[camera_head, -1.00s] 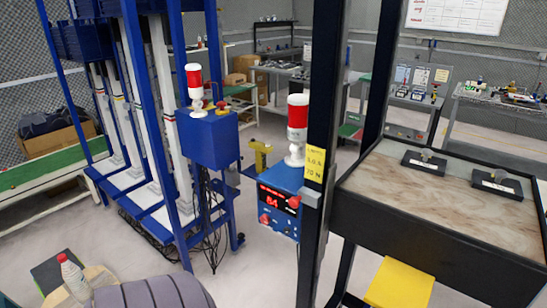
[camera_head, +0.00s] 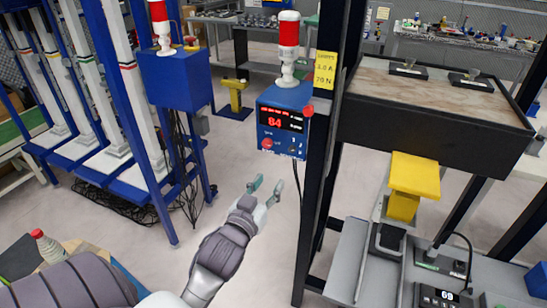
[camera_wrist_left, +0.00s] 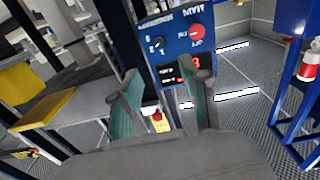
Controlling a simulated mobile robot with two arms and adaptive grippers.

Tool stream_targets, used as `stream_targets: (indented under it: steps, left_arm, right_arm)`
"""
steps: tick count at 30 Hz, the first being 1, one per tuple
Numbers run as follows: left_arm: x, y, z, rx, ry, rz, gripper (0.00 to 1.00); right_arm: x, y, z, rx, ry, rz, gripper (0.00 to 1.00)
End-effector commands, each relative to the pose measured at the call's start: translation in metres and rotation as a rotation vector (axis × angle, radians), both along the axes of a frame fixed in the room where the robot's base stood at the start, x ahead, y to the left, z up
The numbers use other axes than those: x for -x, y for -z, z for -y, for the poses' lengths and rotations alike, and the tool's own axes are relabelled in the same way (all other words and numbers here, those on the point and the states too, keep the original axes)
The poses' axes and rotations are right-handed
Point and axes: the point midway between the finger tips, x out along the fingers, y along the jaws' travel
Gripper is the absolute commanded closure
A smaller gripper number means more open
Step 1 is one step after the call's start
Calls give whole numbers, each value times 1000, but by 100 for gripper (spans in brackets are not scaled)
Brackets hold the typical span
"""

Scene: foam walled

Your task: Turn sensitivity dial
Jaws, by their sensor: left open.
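A blue control box (camera_head: 280,128) with a lit red display stands beside a black post in the head view. It also fills the top middle of the left wrist view (camera_wrist_left: 172,20), upside down. A small dark dial (camera_wrist_left: 158,43) sits on its face, with a red round knob (camera_wrist_left: 198,32) beside it. In the head view the dial (camera_head: 293,149) is tiny. The dial's lettering is too small to read. My left gripper (camera_head: 264,186) is open and empty, below the box and apart from it. Its two fingers also show in the wrist view (camera_wrist_left: 168,78). My right gripper is not in view.
A red and white signal lamp (camera_head: 288,45) stands on the box. The black post (camera_head: 320,160) with a yellow label is close on its right. A blue frame (camera_head: 125,110) stands at left, and a table (camera_head: 430,95) at right.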

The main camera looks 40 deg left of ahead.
Motion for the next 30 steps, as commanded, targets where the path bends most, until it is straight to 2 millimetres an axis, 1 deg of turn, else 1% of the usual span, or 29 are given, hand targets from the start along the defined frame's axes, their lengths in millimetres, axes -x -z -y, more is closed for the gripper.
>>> stream_targets:
  steps: [1, 5, 9, 15, 18, 21, 24, 30]
  left_arm:
    - [-2, -3, -1, -1, -1, 6, 55]
    - [-18, -5, -4, -2, 0, 7, 55]
    - [-45, -5, -11, -2, 0, 6, 55]
    - [-87, -5, -21, -2, 0, 4, 55]
    - [-105, -5, -25, -2, 0, 5, 55]
    - [-118, -3, -28, -2, 0, 3, 55]
    - [-127, -3, -31, -1, 0, 3, 55]
    - [-133, -3, -32, -1, 1, 4, 55]
  right_arm:
    - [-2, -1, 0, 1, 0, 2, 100]
    - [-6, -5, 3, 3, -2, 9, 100]
    - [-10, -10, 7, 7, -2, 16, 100]
    - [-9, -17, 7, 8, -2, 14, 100]
    - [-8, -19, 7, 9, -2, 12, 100]
    - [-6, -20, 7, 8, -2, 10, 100]
    - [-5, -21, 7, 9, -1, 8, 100]
    - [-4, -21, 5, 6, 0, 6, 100]
